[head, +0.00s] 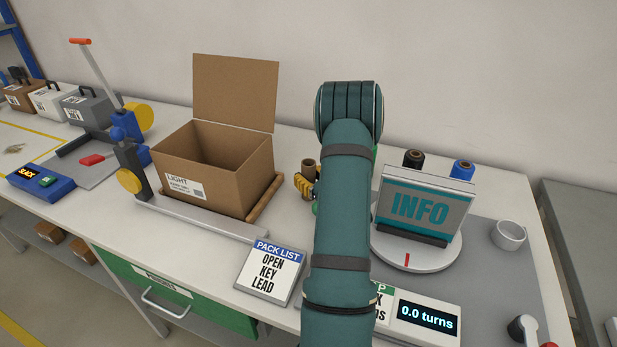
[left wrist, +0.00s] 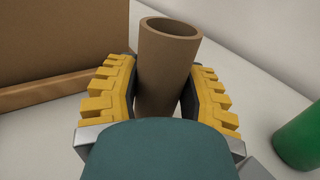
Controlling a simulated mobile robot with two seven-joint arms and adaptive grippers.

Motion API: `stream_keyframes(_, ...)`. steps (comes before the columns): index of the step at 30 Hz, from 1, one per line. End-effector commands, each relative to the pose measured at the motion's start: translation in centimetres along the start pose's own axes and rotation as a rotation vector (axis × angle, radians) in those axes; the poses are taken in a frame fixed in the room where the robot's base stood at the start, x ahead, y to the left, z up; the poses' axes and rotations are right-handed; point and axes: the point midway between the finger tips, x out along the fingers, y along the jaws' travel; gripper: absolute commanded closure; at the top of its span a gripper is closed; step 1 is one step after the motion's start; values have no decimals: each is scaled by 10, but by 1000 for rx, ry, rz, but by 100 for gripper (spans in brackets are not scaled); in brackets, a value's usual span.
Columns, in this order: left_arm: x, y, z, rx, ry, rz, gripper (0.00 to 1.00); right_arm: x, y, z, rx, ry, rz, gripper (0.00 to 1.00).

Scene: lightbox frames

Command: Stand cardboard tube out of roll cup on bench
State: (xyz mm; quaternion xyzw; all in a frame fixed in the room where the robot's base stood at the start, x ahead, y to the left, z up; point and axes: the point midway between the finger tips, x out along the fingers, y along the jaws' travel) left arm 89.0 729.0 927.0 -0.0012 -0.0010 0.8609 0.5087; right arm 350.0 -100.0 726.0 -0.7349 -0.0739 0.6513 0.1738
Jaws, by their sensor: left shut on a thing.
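The brown cardboard tube (head: 309,165) shows in the head view just right of the open box, partly behind my arm. My left gripper (head: 305,186) has yellow ridged fingers and is shut on it. In the left wrist view the tube (left wrist: 168,62) stands between the two fingers (left wrist: 160,100), its open end facing up. It looks roughly upright. Its lower end is hidden, so I cannot tell whether it touches the bench (head: 225,247). A white cup (head: 509,236) stands on the grey mat at the right and looks empty. My right gripper is not in view.
An open cardboard box (head: 205,175) stands left of the tube. A round turntable (head: 405,257) with an INFO box (head: 420,208) is to the right. A PACK LIST sign (head: 270,272) is in front.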

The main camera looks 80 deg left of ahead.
Motion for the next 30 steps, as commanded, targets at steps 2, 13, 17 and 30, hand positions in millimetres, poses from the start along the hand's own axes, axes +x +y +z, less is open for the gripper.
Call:
stream_keyframes(2,0,0,0,0,0,0,35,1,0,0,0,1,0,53)
stream_keyframes(13,0,0,1,1,0,0,29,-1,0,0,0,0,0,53)
stream_keyframes(17,-7,-1,2,0,1,-2,29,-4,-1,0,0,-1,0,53)
stream_keyframes(30,-70,-1,2,1,0,-1,29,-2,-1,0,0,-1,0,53)
